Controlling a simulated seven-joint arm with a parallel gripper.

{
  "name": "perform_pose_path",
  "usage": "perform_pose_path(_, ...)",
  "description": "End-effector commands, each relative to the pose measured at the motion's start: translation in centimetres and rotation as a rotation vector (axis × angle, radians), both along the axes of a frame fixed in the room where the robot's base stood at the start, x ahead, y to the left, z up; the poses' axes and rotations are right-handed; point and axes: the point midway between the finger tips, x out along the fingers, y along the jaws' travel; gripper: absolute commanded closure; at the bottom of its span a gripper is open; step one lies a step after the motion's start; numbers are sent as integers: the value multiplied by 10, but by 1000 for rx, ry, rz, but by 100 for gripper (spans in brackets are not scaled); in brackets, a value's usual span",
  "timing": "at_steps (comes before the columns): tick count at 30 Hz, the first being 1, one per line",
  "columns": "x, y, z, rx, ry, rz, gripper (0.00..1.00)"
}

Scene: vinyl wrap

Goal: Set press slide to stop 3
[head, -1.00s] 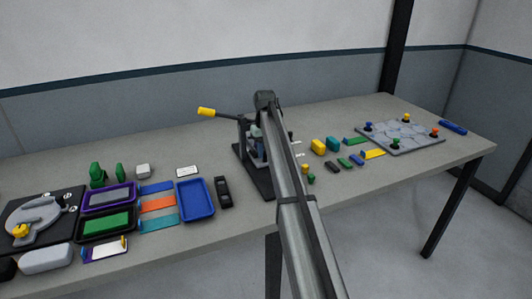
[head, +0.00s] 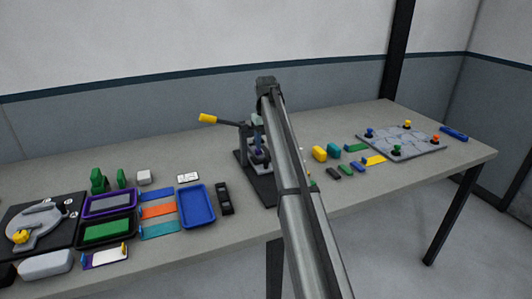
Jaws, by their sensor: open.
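The press (head: 243,145) stands on a dark base plate (head: 262,187) near the middle of the table. Its lever reaches up and to the left and ends in a yellow grip (head: 208,118). My forearm crosses in front of the press's right side, with its far end above the press. Small dark and grey parts show between the press post and my arm, but I cannot tell which is the slide. The stop marks cannot be made out. My gripper's fingers are hidden behind my arm.
Left of the press are a black holder (head: 224,198), a blue tray (head: 196,214) and coloured strips (head: 158,211). To the right are small coloured blocks (head: 319,153) and a grey board with coloured knobs (head: 401,150). The table behind the press is clear.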

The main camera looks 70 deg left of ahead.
Motion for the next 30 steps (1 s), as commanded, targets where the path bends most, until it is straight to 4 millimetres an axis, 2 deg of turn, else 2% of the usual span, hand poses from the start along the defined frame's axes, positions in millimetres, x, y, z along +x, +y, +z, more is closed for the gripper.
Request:
perform_pose_path(3, 0, 1, 25, 2, 0, 0, 47)
perform_pose_path(12, 0, 1, 61, 0, 0, 0, 47)
perform_pose_path(18, 0, 0, 67, -1, 0, 0, 47)
perform_pose_path(30, 0, 0, 67, 0, 0, 0, 47)
